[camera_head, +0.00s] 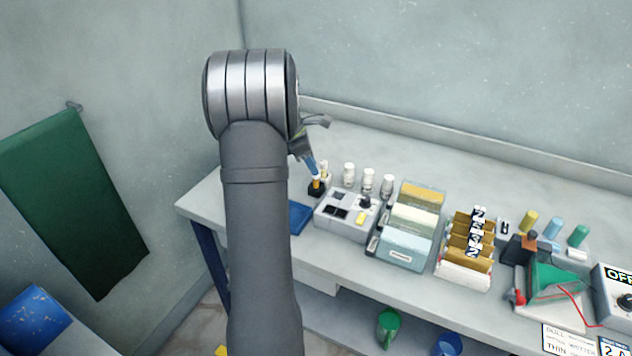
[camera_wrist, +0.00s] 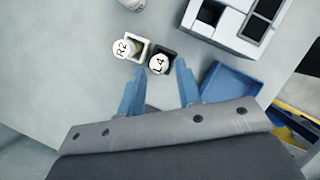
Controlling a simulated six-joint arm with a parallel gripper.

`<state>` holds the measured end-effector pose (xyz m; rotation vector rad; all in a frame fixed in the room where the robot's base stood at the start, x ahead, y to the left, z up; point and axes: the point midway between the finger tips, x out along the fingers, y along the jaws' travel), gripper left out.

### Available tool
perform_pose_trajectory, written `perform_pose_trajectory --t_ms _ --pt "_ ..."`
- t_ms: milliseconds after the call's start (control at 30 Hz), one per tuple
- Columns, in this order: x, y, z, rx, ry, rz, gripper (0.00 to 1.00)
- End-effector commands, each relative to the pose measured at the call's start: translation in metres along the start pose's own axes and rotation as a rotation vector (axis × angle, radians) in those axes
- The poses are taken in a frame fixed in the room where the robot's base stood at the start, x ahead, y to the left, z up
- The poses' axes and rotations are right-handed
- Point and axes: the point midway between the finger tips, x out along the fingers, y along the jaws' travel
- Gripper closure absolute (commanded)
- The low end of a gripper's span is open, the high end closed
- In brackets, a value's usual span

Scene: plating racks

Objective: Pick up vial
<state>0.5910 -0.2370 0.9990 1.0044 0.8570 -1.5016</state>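Two capped vials stand side by side in small square holders in the wrist view. The vial marked L4 (camera_wrist: 158,64) is in a dark holder, and the vial marked R2 (camera_wrist: 121,48) is in a white holder to its left. My gripper (camera_wrist: 160,74) is open, with its blue fingers on either side of the L4 vial; I cannot tell whether they touch it. In the head view, my gripper (camera_head: 312,168) points down at the dark holder (camera_head: 316,191) at the bench's left end. My arm hides part of the bench there.
A grey box with square openings (camera_head: 343,224) stands just right of the holders. A blue tray (camera_head: 300,217) lies in front. Several white-capped vials, including one nearby (camera_head: 349,174), stand behind the box. File racks (camera_head: 404,249) and an instrument crowd the right. Bare bench lies behind.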

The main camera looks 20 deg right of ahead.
Motion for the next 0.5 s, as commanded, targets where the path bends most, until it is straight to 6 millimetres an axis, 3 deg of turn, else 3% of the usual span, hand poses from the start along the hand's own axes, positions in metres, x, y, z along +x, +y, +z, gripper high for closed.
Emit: perform_pose_trajectory --t_ms 233,500 --pt "0.038 0.001 -0.001 0.001 0.000 -0.004 0.68" --pt "0.041 0.001 -0.002 0.001 0.000 -0.001 0.70"
